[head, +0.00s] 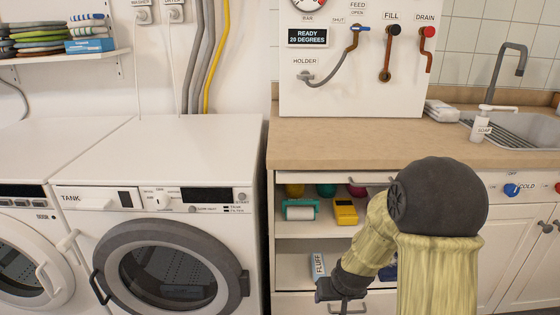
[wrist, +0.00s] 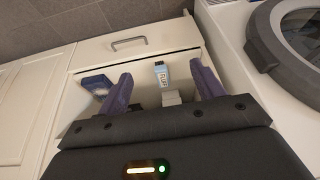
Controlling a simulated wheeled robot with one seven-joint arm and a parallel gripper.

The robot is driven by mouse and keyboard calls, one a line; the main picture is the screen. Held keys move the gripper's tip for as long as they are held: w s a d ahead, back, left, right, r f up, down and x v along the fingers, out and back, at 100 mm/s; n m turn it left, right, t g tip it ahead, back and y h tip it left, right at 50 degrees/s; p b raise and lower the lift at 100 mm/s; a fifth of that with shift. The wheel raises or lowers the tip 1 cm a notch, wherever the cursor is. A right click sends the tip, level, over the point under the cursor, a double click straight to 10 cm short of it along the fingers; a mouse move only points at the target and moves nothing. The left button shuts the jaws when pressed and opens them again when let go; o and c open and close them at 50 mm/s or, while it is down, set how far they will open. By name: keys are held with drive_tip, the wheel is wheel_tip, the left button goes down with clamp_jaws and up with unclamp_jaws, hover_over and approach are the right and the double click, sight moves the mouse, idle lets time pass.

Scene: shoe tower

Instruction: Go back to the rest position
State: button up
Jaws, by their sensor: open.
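My gripper (head: 338,290) hangs low in front of the cabinet's lower compartment in the head view. The wrist view shows its two dark purple fingers (wrist: 161,69) spread apart with nothing held. A blue and white bottle marked FLUFF (wrist: 161,77) shows in the gap between them, beyond the fingers, inside the compartment. In the head view the bottle (head: 318,265) stands just left of and above my gripper. My dark elbow and yellowish arm cover part of the cabinet's right side.
A blue and white item (wrist: 97,84) lies near the left finger in the wrist view. A white washer (head: 160,165) stands left of the cabinet. The wooden counter (head: 360,142) overhangs it.

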drive_tip(key=s+d+r+g, duration=0.1)
drive_tip(key=s+r, duration=0.3)
drive_tip(key=s, duration=0.3)
drive_tip(key=s+r+g, duration=0.1)
drive_tip(key=s+r, duration=0.4)
drive_tip(key=s, duration=0.3)
drive_tip(key=w+p+v, duration=0.2)
drive_tip(key=p+v, duration=1)
drive_tip(key=w+a+r+p+v, duration=0.1)
drive_tip(key=w+p+v, duration=0.2)
drive_tip(key=p+v, duration=0.9)
drive_tip(key=w+a+p+v, duration=0.1)
drive_tip(key=w+p+v, duration=0.1)
drive_tip(key=p+v, duration=1)
drive_tip(key=shift+w+r+m+h+p, duration=0.3)
drive_tip(key=shift+w+r+p, duration=0.25)
drive_tip(key=shift+p, duration=0.5)
